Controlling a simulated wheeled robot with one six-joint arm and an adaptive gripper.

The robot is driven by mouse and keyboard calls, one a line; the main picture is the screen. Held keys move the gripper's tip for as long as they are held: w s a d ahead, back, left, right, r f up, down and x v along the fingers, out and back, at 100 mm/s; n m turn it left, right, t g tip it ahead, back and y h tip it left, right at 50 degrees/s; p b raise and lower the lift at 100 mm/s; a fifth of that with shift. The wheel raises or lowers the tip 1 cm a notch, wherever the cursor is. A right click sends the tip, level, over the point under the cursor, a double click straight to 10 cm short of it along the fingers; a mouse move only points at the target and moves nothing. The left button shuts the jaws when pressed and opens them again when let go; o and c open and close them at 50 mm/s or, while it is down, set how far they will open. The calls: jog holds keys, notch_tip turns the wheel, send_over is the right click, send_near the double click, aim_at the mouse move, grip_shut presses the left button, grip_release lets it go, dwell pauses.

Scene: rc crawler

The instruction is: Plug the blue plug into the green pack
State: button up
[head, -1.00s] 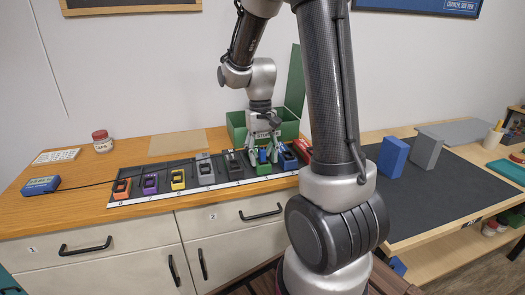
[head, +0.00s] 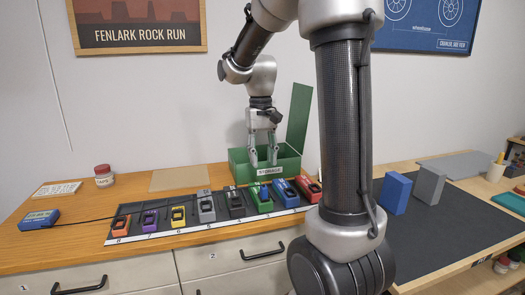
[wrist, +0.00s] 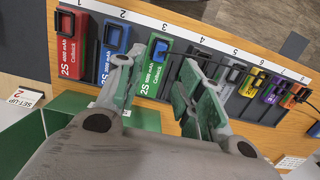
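The green pack (head: 260,205) lies in the dark rack, between a dark pack and a blue pack; in the wrist view it shows between my fingers (wrist: 149,80). The blue plug (wrist: 160,48) sits at the end of the green pack nearest the numbered strip, touching it; it also shows in the head view (head: 263,192). I cannot tell how deeply it is seated.
The blue pack (head: 285,193) and red pack (head: 308,187) sit close on the right. Several other packs fill the rack leftward. The open green storage box (head: 290,163) stands behind. A blue device (head: 40,218) with a black cable lies far left.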

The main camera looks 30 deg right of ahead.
jog(key=s+a+r+n+t, duration=0.1)
jog(key=s+r+t, duration=0.1)
jog(key=s, duration=0.6)
jog(key=s+a+r+n+t, duration=0.2)
jog(key=s+t, duration=0.1)
jog(key=s, duration=0.6)
jog(key=shift+s+a+r+t, duration=0.2)
jog(key=shift+s+t, duration=0.1)
jog(key=shift+t, duration=0.1)
